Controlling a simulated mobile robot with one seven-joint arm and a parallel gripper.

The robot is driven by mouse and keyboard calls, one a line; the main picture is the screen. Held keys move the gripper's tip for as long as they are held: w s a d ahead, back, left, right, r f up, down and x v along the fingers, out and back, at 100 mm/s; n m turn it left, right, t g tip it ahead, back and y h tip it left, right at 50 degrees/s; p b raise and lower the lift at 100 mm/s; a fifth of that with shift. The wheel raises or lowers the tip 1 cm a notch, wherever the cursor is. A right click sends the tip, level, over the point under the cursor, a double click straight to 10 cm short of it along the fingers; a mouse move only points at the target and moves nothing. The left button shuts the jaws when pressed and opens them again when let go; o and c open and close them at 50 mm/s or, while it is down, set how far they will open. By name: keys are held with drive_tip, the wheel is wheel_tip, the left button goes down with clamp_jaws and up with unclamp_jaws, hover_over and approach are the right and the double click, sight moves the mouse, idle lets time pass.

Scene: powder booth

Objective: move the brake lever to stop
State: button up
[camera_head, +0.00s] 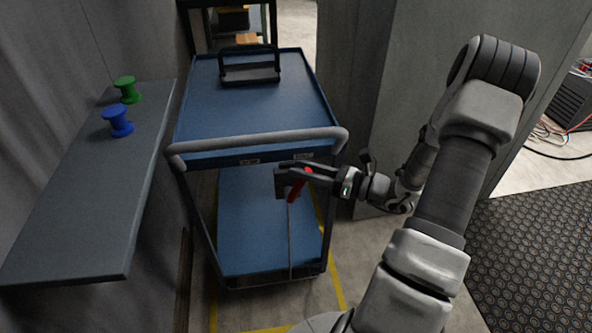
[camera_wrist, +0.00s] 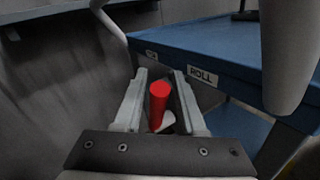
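The brake lever has a red handle (camera_head: 296,190) on a thin grey rod at the near end of the blue cart (camera_head: 250,115). In the head view the handle leans with its top to the right, under the right-hand label. In the wrist view the red handle (camera_wrist: 158,105) stands between my gripper's fingers (camera_wrist: 160,88), with a narrow gap visible on each side. My gripper (camera_head: 290,182) looks open around the handle, not clamped. A label reading ROLL (camera_wrist: 203,76) is on the cart edge; a second label (camera_wrist: 151,54) farther off is too small to read.
The cart's grey push bar (camera_head: 255,139) runs just above my gripper and looms close in the wrist view (camera_wrist: 288,55). A shelf (camera_head: 90,195) with a green spool (camera_head: 127,89) and a blue spool (camera_head: 117,120) is at left. A grey wall panel stands behind my arm.

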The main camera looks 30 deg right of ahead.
drive_tip(key=shift+x, duration=1)
clamp_jaws()
idle(0.8)
